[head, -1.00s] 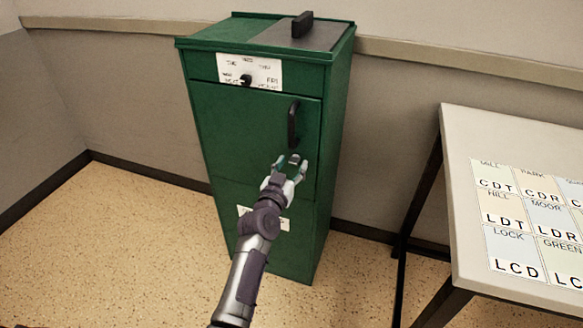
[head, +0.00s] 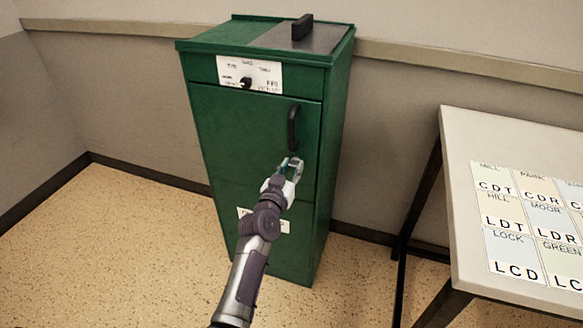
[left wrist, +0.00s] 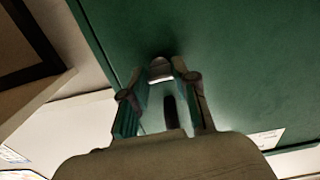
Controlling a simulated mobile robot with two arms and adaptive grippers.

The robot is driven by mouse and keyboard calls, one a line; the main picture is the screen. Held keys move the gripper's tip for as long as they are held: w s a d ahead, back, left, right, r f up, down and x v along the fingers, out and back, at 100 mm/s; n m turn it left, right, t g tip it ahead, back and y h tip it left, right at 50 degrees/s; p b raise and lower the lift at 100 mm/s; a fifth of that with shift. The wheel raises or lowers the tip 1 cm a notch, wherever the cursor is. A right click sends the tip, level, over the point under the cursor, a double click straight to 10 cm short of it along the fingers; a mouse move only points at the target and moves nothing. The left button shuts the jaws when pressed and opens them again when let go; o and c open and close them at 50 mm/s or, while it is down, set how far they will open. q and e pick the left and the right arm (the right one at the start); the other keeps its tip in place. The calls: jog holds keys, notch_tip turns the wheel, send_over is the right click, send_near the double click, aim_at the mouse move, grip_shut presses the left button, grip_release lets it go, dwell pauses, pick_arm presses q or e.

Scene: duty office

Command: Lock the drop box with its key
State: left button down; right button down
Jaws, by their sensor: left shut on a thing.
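The green drop box (head: 230,140) stands against the wall, its door closed. My left gripper (head: 293,166) is at the right side of its front, just below the black door handle (head: 292,127). In the left wrist view the gripper (left wrist: 161,82) is shut on a small grey piece, which looks like the key (left wrist: 160,70). The key's far end meets the green door and is hidden, so I cannot tell how deep it sits in the lock. The lock itself is hidden. My right gripper is out of view.
A black dial (head: 246,83) sits on a white label above the door. A black handle (head: 302,26) is on the lid. A table (head: 460,240) with lettered cards (head: 515,267) stands at right. The floor at left is clear.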

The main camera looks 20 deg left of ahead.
pick_arm(q)
jog(key=n+p, duration=0.3)
jog(key=n, duration=0.4)
jog(key=shift+n, duration=1)
jog(key=n, duration=0.2)
jog(key=shift+n+p, duration=0.3)
jog(key=n, duration=0.2)
jog(key=shift+n, duration=1.8)
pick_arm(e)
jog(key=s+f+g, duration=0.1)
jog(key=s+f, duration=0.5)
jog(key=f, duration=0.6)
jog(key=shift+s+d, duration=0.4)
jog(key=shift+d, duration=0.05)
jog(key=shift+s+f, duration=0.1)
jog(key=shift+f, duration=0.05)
pick_arm(q)
jog(key=c, duration=0.9)
grip_release()
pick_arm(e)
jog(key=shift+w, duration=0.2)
